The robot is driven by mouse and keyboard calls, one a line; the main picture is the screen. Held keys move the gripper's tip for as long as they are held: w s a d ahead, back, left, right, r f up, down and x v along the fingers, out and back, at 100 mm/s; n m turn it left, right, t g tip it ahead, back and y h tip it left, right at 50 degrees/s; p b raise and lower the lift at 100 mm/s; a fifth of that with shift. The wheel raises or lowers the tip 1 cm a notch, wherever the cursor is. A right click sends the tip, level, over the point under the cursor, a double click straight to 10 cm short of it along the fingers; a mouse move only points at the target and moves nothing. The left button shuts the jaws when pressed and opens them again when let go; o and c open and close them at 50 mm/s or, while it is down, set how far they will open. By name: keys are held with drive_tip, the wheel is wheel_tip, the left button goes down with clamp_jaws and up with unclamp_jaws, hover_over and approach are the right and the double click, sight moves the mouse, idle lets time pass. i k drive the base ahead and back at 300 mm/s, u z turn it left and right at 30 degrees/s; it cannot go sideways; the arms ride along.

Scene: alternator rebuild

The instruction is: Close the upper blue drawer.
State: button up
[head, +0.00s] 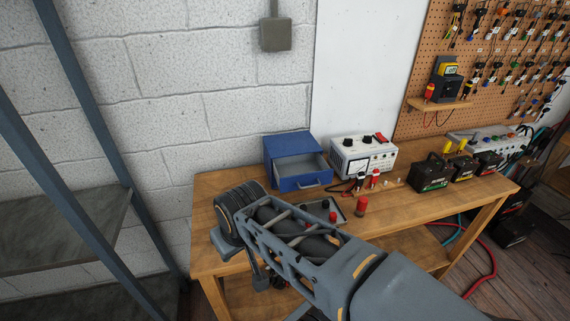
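The blue drawer cabinet (288,143) stands on the wooden workbench against the wall, in the middle of the head view. One blue drawer (305,183) is pulled out toward the front, and its grey inside shows empty where I can see it. Its front carries a small handle. Any drawer below is hidden behind this front. My arm crosses the lower middle of the view, in front of and below the cabinet. A dark part near the arm's far end (261,277) may be my gripper, apart from the drawer. Its fingers cannot be made out.
A white power supply (363,156) stands right of the cabinet. A red cylinder (361,205) and a grey tray (323,207) sit in front of the drawer. Several batteries (431,173) line the right side. A metal shelf (62,235) stands at the left.

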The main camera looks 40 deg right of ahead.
sight(306, 170)
drive_tip(key=z, duration=2.65)
drive_tip(key=k, duration=1.1)
drive_tip(key=u, duration=1.4)
drive_tip(key=i, duration=0.5)
drive_tip(key=u, duration=0.1)
